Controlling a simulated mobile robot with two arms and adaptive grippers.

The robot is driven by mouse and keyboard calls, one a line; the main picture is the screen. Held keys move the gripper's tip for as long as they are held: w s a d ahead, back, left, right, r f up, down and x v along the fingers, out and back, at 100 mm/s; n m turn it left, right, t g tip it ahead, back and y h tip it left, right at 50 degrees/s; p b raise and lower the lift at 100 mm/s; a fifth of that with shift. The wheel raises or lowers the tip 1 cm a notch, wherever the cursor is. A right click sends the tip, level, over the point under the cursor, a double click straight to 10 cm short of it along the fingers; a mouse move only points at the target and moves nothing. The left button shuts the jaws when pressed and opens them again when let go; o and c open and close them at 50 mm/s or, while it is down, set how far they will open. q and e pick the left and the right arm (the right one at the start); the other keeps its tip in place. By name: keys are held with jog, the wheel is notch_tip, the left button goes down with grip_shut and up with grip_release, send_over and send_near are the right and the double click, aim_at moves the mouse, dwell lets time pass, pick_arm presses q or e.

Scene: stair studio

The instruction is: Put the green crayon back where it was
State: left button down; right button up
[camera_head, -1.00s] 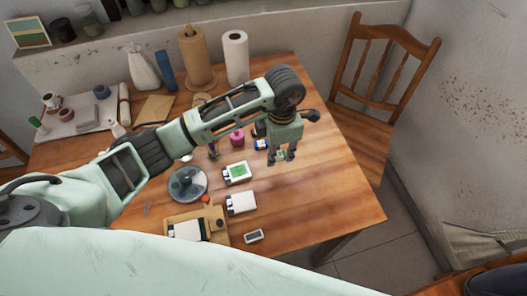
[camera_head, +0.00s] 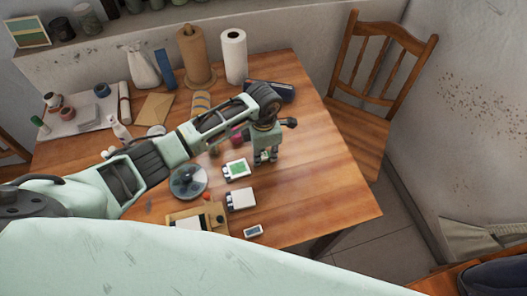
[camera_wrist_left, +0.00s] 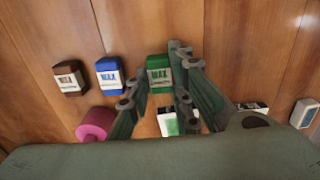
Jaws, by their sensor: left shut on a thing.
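The green crayon (camera_wrist_left: 159,72) is a short block with a white WAX label. In the left wrist view it is between the fingertips of my left gripper (camera_wrist_left: 154,88), which is shut on it. A blue block (camera_wrist_left: 109,74) and a brown block (camera_wrist_left: 68,78) with similar labels stand in a row to its left, with a gap between it and the blue one. In the head view my left gripper (camera_head: 266,158) points down at the table, and only a bit of green shows between its fingers. I cannot tell whether the crayon touches the table. My right gripper is not in view.
A pink cylinder (camera_wrist_left: 95,125) is near the fingers. A white card with a green patch (camera_head: 236,169), a white box (camera_head: 240,199) and a round dark dish (camera_head: 188,182) are left of the gripper. The table's right side (camera_head: 325,185) is clear.

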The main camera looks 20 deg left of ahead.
aim_at(264, 155)
pick_arm(q)
jog(key=c, duration=1.6)
grip_release()
jog(key=shift+f, duration=0.1)
jog(key=shift+w+r, duration=0.1)
jog(key=shift+r, duration=0.2)
jog(key=shift+r+b, duration=0.8)
jog(key=shift+r, duration=5.05)
